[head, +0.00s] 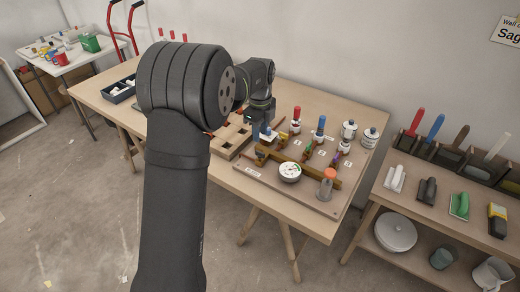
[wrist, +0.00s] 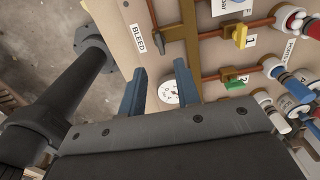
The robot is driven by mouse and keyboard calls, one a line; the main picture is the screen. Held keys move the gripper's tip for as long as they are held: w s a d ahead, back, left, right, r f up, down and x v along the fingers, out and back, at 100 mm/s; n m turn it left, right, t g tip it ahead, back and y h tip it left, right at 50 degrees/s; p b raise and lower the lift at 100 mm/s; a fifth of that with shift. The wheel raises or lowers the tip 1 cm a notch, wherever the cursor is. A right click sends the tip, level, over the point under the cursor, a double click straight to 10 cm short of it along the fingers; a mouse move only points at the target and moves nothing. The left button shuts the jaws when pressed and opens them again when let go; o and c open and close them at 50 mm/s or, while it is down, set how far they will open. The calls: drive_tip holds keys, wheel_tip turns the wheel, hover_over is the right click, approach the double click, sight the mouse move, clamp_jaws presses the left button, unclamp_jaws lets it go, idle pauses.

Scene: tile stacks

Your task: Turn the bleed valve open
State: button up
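The white BLEED label (wrist: 137,38) is on the wooden board at the top of the wrist view. Beside it, a small dark lever (wrist: 159,41) sits at the end of the brass manifold (wrist: 190,32); it looks like the bleed valve. My gripper (wrist: 160,72) has two blue fingers spread apart with nothing between them. The fingertips appear just below the lever in the picture; I cannot tell the height gap. A round white gauge (wrist: 168,92) shows between the fingers. In the head view my gripper (head: 267,134) hangs over the board's left part.
A yellow valve handle (wrist: 239,36) and a green one (wrist: 233,80) sit on copper pipes nearby. Red (head: 296,115) and blue (head: 319,125) topped cylinders stand behind the manifold. A shelf of tools (head: 445,200) is on the right.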

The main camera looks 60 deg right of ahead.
sight(260, 154)
wheel_tip(260, 154, down, 8)
drive_tip(key=shift+f, duration=0.2)
clamp_jaws()
